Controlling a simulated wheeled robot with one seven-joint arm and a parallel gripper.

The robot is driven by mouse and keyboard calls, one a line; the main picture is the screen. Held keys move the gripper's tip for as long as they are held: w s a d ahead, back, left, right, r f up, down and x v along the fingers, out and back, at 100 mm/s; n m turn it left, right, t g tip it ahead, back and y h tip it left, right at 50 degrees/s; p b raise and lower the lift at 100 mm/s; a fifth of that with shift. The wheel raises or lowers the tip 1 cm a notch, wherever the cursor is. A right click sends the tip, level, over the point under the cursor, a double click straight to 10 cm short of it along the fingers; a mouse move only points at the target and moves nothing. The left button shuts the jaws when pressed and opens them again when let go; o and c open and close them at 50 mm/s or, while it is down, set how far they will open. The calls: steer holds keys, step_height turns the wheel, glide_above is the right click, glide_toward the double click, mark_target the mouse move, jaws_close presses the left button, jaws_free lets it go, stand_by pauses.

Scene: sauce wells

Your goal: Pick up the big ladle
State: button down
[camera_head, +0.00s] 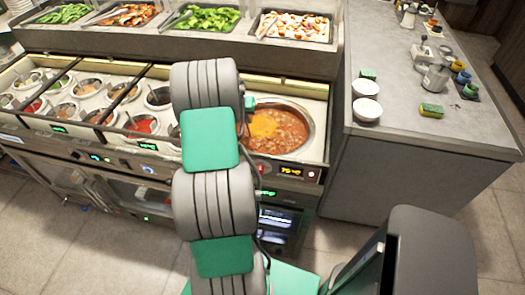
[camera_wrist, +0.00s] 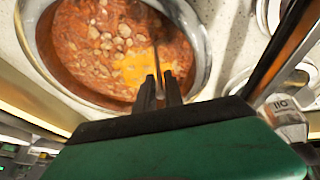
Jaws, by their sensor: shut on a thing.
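The big well of chunky red-brown stew (camera_head: 280,130) with an orange-yellow patch sits at the right of the hot counter. It also fills the upper left of the wrist view (camera_wrist: 85,45). My gripper (camera_wrist: 158,92) is over the near rim of this well, its dark fingers close together. A thin dark handle, which looks like the big ladle's (camera_wrist: 156,48), runs from the fingertips toward the stew, and the fingers are shut on it. The ladle's bowl cannot be made out. In the head view my arm hides most of the gripper and the ladle.
Smaller sauce wells with ladles (camera_head: 88,88) stand left of my arm, split by dark dividers. Food trays (camera_head: 205,19) line the shelf behind. On the right counter (camera_head: 400,125) are white bowls (camera_head: 367,110), a sponge (camera_head: 431,110) and several small containers.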

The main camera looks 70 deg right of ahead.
stand_by(0.4)
step_height(320, 180, up, 10)
steer(key=shift+f+b, duration=0.1)
steer(key=shift+b, duration=0.7)
steer(key=shift+r, duration=0.2)
